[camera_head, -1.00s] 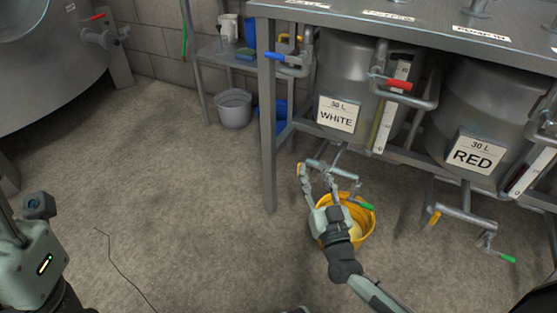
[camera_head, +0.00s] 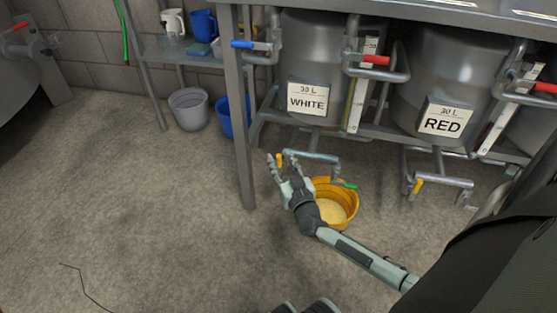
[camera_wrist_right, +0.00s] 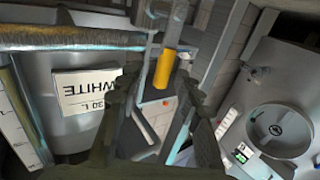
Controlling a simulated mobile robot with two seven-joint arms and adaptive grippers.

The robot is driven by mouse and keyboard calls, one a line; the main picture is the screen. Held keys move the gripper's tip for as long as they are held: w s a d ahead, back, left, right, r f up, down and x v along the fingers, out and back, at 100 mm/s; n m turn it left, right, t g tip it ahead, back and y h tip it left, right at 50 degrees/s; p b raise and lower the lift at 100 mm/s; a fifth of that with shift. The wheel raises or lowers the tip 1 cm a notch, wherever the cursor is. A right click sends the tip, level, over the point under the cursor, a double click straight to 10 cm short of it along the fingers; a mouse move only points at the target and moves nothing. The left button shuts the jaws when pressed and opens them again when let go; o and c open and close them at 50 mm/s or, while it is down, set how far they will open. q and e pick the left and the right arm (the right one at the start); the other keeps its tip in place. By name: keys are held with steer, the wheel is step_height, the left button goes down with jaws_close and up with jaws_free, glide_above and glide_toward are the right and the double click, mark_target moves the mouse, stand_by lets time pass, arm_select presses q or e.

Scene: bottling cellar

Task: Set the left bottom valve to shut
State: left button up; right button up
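My right gripper (camera_head: 285,170) is open around or just short of this handle; contact cannot be told. It also shows in the wrist view (camera_wrist_right: 158,92).
A yellow bucket (camera_head: 340,212) stands on the floor below the pipe, close to my right forearm. The bench leg (camera_head: 240,140) stands just left of the gripper. The RED tank's pipe (camera_head: 443,180) is to the right. Open floor lies left.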

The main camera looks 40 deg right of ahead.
steer(key=shift+w+d, duration=0.15)
steer(key=shift+w, duration=0.55)
jaws_close()
